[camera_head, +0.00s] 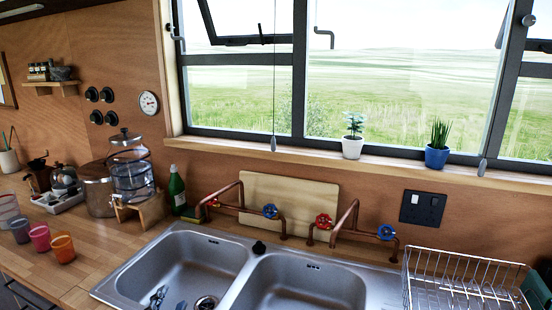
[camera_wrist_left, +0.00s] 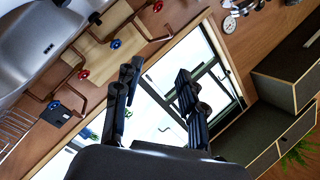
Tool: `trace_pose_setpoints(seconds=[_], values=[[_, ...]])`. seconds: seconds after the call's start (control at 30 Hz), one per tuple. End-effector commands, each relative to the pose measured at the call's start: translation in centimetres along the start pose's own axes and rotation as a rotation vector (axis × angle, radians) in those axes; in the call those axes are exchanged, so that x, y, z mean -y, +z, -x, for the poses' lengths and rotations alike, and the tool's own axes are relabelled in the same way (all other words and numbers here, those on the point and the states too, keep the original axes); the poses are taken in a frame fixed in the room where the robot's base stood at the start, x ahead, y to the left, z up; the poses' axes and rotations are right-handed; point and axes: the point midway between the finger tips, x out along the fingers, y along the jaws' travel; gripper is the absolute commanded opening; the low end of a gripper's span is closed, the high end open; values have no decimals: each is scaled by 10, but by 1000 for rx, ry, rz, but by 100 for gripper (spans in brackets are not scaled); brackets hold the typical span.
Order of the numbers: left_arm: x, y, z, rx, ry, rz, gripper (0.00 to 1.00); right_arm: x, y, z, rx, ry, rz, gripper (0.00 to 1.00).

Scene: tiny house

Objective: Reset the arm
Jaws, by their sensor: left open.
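My left gripper (camera_head: 168,300) shows only as small dark tips at the bottom edge of the head view, in front of the left basin of the steel sink (camera_head: 190,256). In the left wrist view my left gripper (camera_wrist_left: 160,82) has its two black fingers spread well apart, with nothing between them. The window and wall show behind the fingers there. My right gripper is in neither view.
Copper taps (camera_head: 326,222) with red and blue handles stand behind the sink. A wire dish rack (camera_head: 462,278) is at the right. A green bottle (camera_head: 177,188), a glass dispenser (camera_head: 132,178) and several coloured cups (camera_head: 62,247) stand on the left counter.

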Motion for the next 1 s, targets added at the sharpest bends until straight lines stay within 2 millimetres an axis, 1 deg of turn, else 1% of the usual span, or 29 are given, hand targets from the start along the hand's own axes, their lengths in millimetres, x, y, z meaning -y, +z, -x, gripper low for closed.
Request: trace_pose_setpoints(seconds=[0.03, 0.07, 0.1, 0.17, 0.2, 0.27, 0.3, 0.37, 0.4, 0.47, 0.5, 0.67, 0.7, 0.8, 0.87, 0.97, 1.0], values=[[-20, 27, 18, 125, 72, 105, 41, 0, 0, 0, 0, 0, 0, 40], [-32, 41, 29, 199, 115, 163, 41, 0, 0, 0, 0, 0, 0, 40], [-49, 59, 46, 296, 174, 236, 41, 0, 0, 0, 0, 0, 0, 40], [-73, 80, 73, 430, 257, 332, 41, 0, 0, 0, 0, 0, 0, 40], [-86, 90, 91, 508, 307, 381, 41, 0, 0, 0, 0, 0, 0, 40], [-104, 101, 116, 608, 375, 445, 41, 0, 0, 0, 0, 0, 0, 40], [-114, 106, 132, 667, 415, 479, 41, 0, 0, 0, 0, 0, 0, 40], [-128, 112, 156, 749, 472, 525, 41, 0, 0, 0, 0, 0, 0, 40], [-135, 114, 170, 798, 507, 551, 41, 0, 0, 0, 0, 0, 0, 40], [-145, 117, 192, 868, 560, 585, 41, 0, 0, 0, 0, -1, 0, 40], [-151, 117, 206, 911, 592, 607, 41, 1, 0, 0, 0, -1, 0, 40], [-170, 116, 261, 1074, 718, 675, 41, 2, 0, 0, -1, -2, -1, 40], [-180, 124, 252, 1070, 713, 668, 41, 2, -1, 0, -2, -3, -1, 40], [-202, 139, 245, 1076, 717, 662, 41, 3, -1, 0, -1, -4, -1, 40], [-216, 148, 242, 1081, 720, 660, 41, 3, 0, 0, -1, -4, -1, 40], [-241, 165, 238, 1091, 728, 655, 41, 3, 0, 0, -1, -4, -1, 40], [-252, 173, 237, 1095, 731, 653, 41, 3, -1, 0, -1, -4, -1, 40]])
